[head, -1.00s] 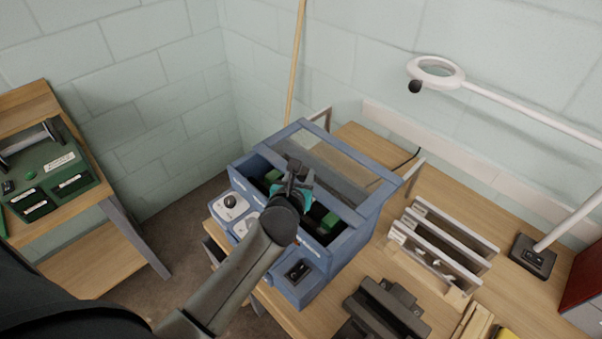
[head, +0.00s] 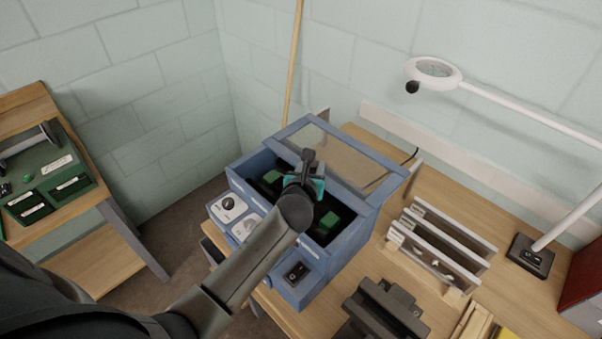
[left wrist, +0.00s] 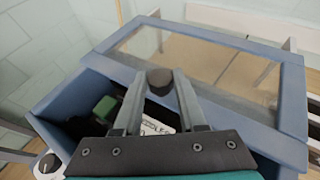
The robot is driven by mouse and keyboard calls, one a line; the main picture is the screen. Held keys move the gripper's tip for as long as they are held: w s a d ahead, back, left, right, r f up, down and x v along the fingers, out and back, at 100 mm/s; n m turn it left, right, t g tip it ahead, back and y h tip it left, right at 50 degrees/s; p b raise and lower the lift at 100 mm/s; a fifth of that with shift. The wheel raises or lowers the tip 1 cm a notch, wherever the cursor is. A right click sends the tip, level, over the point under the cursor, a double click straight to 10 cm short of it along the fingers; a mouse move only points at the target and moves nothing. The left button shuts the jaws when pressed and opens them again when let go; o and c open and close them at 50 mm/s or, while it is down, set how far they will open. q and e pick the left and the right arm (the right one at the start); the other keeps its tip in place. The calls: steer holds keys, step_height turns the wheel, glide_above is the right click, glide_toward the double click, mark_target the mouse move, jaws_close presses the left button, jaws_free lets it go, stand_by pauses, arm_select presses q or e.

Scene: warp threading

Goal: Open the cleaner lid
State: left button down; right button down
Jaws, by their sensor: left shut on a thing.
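The blue cleaner (head: 335,262) stands on the bench in the middle of the head view. Its lid (head: 385,195), a blue frame with a clear window, is tilted up toward the back wall, and the dark inside with green blocks (head: 327,221) shows below it. In the left wrist view the lid (left wrist: 294,100) stretches beyond my fingers. My left gripper (head: 308,160) is over the opening at the lid's front edge. In the left wrist view the gripper (left wrist: 161,82) is shut on a dark round knob (left wrist: 159,77) at that edge. My right gripper is not in view.
A slotted wooden rack (head: 435,245) and a black device (head: 385,310) stand right of the cleaner. A white ring lamp (head: 436,72) reaches over the bench from the right. A side shelf with a green unit (head: 45,180) is at the left.

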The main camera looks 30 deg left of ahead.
mark_target(325, 157)
arm_select(q)
steer(key=w, duration=0.1)
steer(key=w+d, duration=0.1)
steer(key=w, duration=0.2)
steer(key=shift+w+d+b, duration=0.3)
steer(key=shift+c, duration=2.4)
jaws_free()
steer(key=p+v, duration=0.2)
steer(key=v, duration=1.3)
steer(key=shift+s+d, duration=0.1)
